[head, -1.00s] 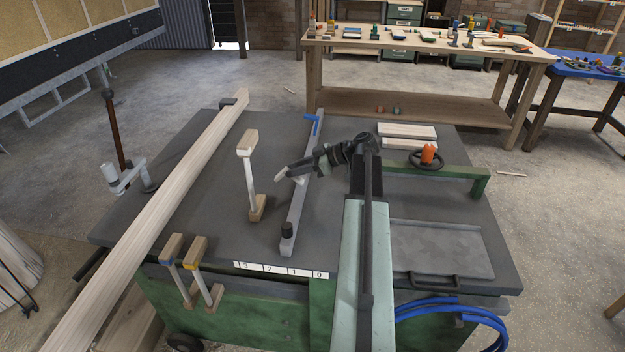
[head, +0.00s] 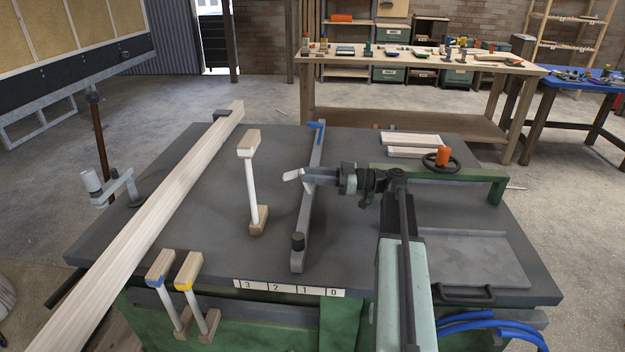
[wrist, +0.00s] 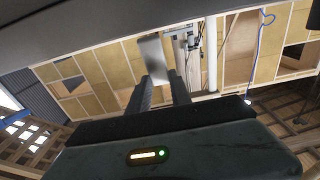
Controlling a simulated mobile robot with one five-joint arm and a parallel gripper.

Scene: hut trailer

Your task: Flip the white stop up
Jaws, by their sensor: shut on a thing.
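The white stop (head: 292,175) shows as a pale flap at the left side of the long grey rail (head: 310,215), about midway along it. My gripper (head: 306,174) reaches over the rail from the right and is shut on this stop. In the wrist view, a flat pale plate (wrist: 153,58), seemingly the stop, stands between my two dark fingers (wrist: 163,88). The stop looks tilted; my fingers hide its hinge end. A blue stop (head: 317,128) is at the rail's far end, and a dark knob (head: 298,241) is at its near end.
A long timber beam (head: 165,210) lies along the table's left side. A green arm with an orange-knobbed handwheel (head: 441,160) is at right. A numbered strip (head: 290,288) runs along the front edge.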

